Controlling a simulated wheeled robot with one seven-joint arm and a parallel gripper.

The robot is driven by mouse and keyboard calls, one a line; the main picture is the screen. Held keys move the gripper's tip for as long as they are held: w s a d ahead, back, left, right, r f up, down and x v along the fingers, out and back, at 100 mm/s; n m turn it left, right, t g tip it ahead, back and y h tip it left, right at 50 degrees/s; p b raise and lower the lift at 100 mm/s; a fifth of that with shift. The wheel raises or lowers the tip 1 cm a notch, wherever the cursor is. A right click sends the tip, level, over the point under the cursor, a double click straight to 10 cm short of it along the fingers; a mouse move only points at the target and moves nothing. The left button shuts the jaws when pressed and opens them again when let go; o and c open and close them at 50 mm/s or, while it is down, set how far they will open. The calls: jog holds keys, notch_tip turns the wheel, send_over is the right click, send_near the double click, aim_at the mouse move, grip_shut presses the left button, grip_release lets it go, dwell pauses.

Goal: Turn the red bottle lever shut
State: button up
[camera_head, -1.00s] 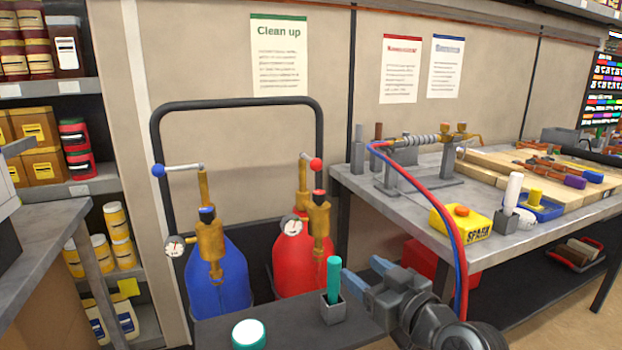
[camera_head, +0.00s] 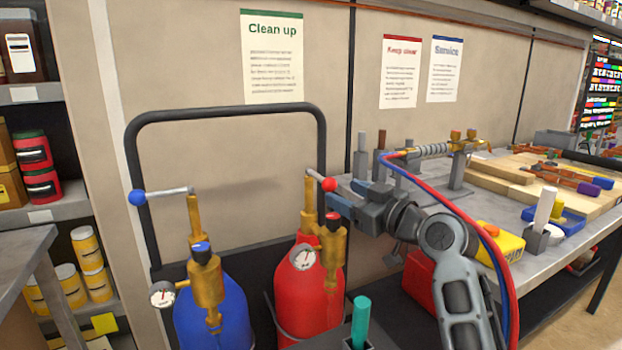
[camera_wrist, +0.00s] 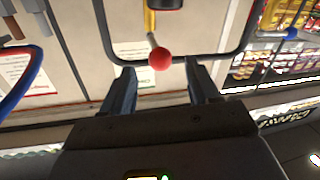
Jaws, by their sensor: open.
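The red bottle (camera_head: 290,285) stands in the cart beside the blue bottle (camera_head: 215,315). Its brass valve carries a short grey lever with a red ball end (camera_head: 329,185), pointing right and slightly toward me. My gripper (camera_head: 338,203) is open, its blue-grey fingers just right of the red ball. In the wrist view, the red ball (camera_wrist: 160,59) sits ahead of the gap between my two fingertips (camera_wrist: 160,78), with the lever running away from it to the brass valve. I see no contact between the fingers and the ball.
The blue bottle's lever (camera_head: 165,194) points left. The black cart frame (camera_head: 230,115) arches behind the bottles. A workbench (camera_head: 505,240) with red and blue hoses (camera_head: 490,240) is to the right. A teal-handled tool (camera_head: 360,322) stands in front.

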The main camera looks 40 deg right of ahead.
aim_at(324, 183)
jog(key=w, duration=0.5)
jog(key=w+p, duration=0.1)
jog(key=w, duration=0.2)
jog(key=shift+d, duration=0.35)
grip_shut()
